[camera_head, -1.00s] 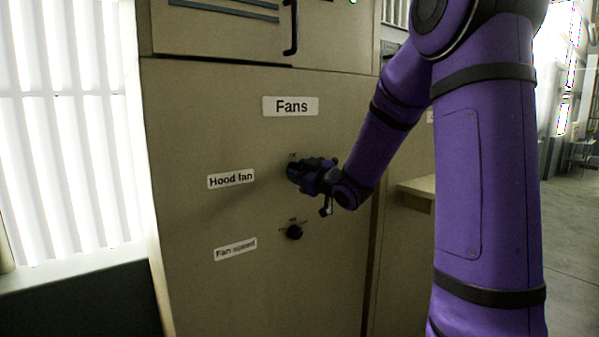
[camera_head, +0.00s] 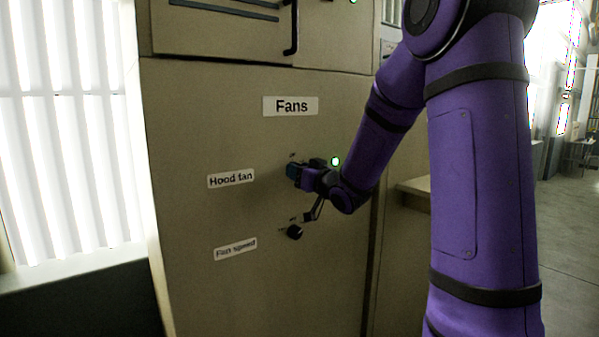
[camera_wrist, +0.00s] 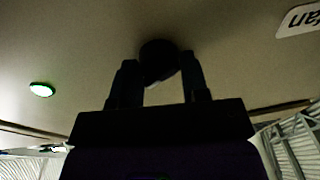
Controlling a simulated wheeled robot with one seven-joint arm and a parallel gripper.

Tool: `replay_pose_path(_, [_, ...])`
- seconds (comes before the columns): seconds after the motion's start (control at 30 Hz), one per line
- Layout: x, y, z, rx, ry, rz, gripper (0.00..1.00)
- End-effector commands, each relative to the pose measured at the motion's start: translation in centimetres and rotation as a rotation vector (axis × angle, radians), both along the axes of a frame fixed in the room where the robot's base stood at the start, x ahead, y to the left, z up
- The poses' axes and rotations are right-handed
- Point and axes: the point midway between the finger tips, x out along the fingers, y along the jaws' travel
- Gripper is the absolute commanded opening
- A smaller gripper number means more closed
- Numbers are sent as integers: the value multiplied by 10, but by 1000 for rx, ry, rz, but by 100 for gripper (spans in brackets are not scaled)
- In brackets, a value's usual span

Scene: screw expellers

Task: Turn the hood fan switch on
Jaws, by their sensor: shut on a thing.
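The hood fan switch is a dark round knob (camera_wrist: 158,60) on the cabinet panel, in the wrist view at the top centre between my gripper's fingers. My gripper (camera_head: 292,171) is at that knob, to the right of the "Hood fan" label (camera_head: 231,179), and hides most of it in the head view. In the wrist view the two fingers of my gripper (camera_wrist: 160,80) stand on either side of the knob and are shut on it. A green lamp (camera_head: 336,161) is lit just right of my gripper; it also shows in the wrist view (camera_wrist: 42,90).
The fan speed knob (camera_head: 295,232) is just below my gripper, with its label (camera_head: 236,248) at lower left. The "Fans" sign (camera_head: 291,106) is above. A black handle (camera_head: 291,28) is at the top. A ledge (camera_head: 414,187) sits right of the panel.

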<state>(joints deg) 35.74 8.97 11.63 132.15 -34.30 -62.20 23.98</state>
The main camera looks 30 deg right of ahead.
Motion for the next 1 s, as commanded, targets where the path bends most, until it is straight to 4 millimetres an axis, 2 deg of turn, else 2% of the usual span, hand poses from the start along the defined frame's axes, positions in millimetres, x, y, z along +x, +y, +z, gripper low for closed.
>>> replay_pose_path(0.27, [0, -1, 0, 1, 0, -3, 18])
replay_pose_path(0.3, [0, -1, 0, 1, 0, -3, 44])
replay_pose_path(0.4, [0, -1, 0, 1, 0, -2, 66])
replay_pose_path(0.77, [-4, -1, -1, 0, 0, -2, 66])
replay_pose_path(0.87, [-15, -2, -1, -2, -1, -2, 66])
replay_pose_path(1.0, [-40, -5, -4, -1, 0, -4, 66])
